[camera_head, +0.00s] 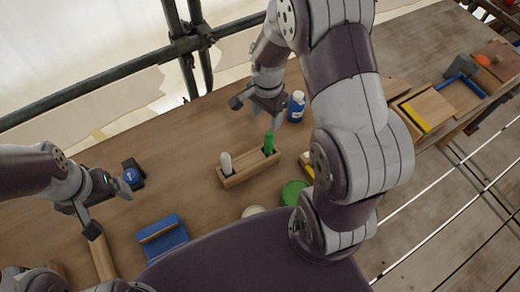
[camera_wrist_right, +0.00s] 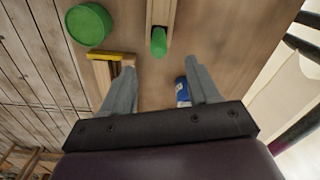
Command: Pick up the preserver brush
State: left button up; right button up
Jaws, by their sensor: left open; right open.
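A wooden holder (camera_head: 250,172) stands on the bench in the head view with two upright handles in it. One is a green handle (camera_head: 269,143), likely the preserver brush, at its right end. The other is a white handle (camera_head: 226,162) at its left end. In the right wrist view the green handle (camera_wrist_right: 159,42) stands at the holder's (camera_wrist_right: 160,12) near end, just beyond and between my right fingertips. My right gripper (camera_head: 262,103) is open and empty, above and behind the green handle. My left gripper (camera_head: 112,207) is open and empty at the left. The brush bristles are hidden.
A blue-and-white bottle (camera_head: 297,106) stands close to my right gripper. A green lid (camera_head: 294,192) lies before the holder. A blue-and-wood block (camera_head: 162,238) and a dark blue-topped item (camera_head: 132,174) lie left. Wooden boxes (camera_head: 428,110) sit right. Scaffold poles run behind the bench.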

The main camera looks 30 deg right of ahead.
aim_at(269, 139)
jog(key=f, duration=0.1)
jog(key=d+f, duration=0.1)
jog(key=f, duration=0.1)
jog(key=shift+s+d+p, duration=0.2)
jog(key=shift+p, duration=0.2)
jog(key=f, duration=0.4)
jog(key=shift+w+a+f+p, duration=0.15)
jog(key=shift+w+a+p, duration=0.05)
jog(key=shift+a+p, duration=0.2)
jog(key=f, duration=0.1)
jog(key=f+p, duration=0.1)
jog(key=f, duration=0.1)
jog(key=f+p, duration=0.1)
jog(key=f, duration=0.1)
jog(key=shift+s+d+f, duration=0.1)
jog(key=shift+d, duration=0.3)
jog(key=shift+f, duration=0.2)
jog(key=shift+a, duration=0.15)
jog(key=shift+c, duration=0.6)
grip_shut()
pick_arm(q)
jog(key=r, duration=0.2)
jog(key=d+r, duration=0.1)
jog(key=shift+r, duration=0.4)
